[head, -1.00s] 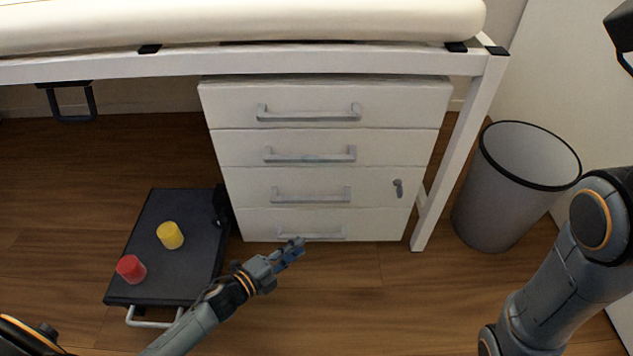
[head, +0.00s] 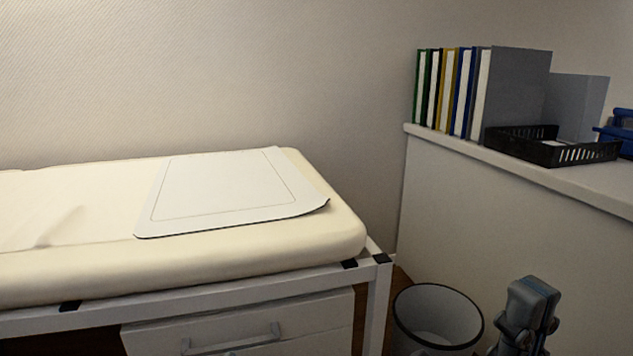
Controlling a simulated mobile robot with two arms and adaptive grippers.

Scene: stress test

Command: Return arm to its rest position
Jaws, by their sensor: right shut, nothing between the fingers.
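My right gripper (head: 532,292) shows at the lower right of the head view, pointing up in front of the white side panel, just right of the waste bin. It is small and dark there, and its fingers are hard to make out. It appears shut, with nothing held. The rest of my right arm is cut off by the bottom edge.
A grey waste bin (head: 437,318) stands beside the cream padded bed (head: 60,265). A drawer unit (head: 318,312) sits under the bed. A white counter (head: 500,205) at right carries binders (head: 515,90) and a black tray (head: 560,152).

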